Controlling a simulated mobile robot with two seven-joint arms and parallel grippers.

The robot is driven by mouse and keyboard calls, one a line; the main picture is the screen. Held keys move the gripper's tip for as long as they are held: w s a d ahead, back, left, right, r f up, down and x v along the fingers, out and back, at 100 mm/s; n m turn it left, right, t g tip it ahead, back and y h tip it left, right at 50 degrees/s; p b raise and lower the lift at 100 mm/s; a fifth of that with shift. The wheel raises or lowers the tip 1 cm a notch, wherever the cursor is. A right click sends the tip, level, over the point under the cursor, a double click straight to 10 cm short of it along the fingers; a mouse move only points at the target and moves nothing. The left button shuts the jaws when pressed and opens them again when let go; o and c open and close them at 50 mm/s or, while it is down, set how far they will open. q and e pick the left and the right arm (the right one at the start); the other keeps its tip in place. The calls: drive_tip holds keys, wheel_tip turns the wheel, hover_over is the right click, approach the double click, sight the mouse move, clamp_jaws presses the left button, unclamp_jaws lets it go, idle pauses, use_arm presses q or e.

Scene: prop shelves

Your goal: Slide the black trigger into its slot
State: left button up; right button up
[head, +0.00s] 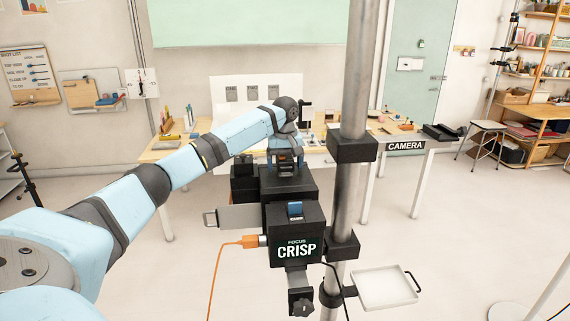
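A black camera rig (286,188) is mounted beside a metal pole, and its front box carries a screen (297,249) reading "FOCUS CRISP". A small blue part (295,208) sits on top of the front box. My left gripper (286,170) points down at the top of the rear black box, at the end of my light blue arm. Its fingers are small and dark against the rig, so I cannot tell whether they are open or hold anything. I cannot make out the black trigger or its slot for certain. My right gripper is out of view.
The metal pole (352,90) stands just right of the rig. A white tray (384,288) is fixed low on its right. An orange cable (223,262) plugs into the rig's left side. A workbench labelled "CAMERA" (405,146) stands behind.

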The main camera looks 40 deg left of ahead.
use_arm(q)
wheel_tip(320, 180, up, 14)
drive_tip(key=shift+b, duration=0.35)
drive_tip(key=shift+f, duration=0.1)
idle(0.7)
